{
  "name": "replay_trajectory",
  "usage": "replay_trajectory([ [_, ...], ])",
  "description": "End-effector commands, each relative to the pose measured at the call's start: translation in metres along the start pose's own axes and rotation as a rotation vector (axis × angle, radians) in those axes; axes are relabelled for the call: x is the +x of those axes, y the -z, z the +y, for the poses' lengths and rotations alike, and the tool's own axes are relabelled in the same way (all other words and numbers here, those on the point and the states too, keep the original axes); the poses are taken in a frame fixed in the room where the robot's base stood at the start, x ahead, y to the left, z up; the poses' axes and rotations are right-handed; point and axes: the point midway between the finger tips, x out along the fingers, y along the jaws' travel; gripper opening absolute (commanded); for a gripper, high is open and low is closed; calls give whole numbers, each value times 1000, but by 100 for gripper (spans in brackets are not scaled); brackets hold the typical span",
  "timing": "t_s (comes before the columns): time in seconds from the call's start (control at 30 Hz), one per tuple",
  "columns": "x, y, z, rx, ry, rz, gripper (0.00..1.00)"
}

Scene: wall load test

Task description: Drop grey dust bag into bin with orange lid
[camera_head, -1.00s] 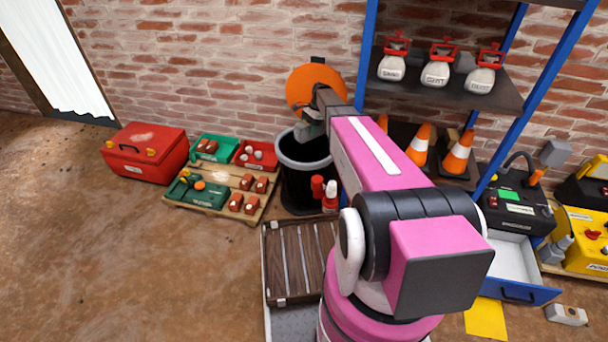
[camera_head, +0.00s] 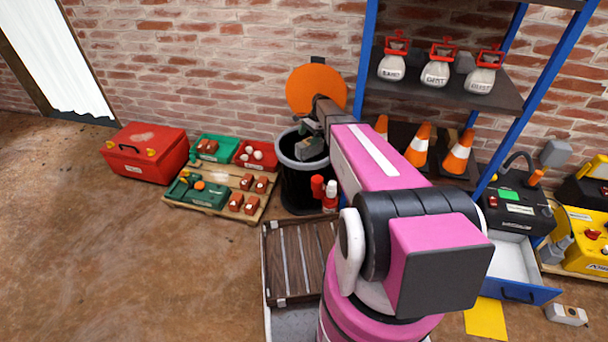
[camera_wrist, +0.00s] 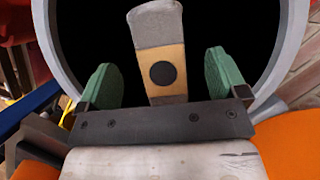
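The dark bin (camera_head: 300,185) stands against the brick wall with its round orange lid (camera_head: 316,90) raised behind it. My gripper (camera_head: 312,140) points down at the bin's mouth. In the wrist view, its two green fingers (camera_wrist: 162,75) are spread wide. The grey dust bag (camera_wrist: 158,32), with a tan band and a black round mark, shows between them with a gap on each side. The bag is over the bin's dark opening; its depth is unclear. The bin's grey rim (camera_wrist: 300,40) surrounds the opening.
Red and white bottles (camera_head: 324,190) stand close to the bin's front right. A pallet with trays (camera_head: 225,185) and a red toolbox (camera_head: 145,150) are at left. A blue-posted shelf (camera_head: 364,50) holds white bags (camera_head: 437,74) and orange cones (camera_head: 457,152).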

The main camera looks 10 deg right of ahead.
Motion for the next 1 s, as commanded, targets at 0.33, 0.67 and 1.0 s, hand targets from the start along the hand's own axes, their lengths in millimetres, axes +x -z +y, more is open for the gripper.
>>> replay_trajectory([
  [0.33, -3, 0, 0, 0, 0, 1, 91],
  [0.67, -56, 0, 0, 0, 1, 1, 91],
  [1.0, -103, 0, 0, 0, 0, 0, 91],
])
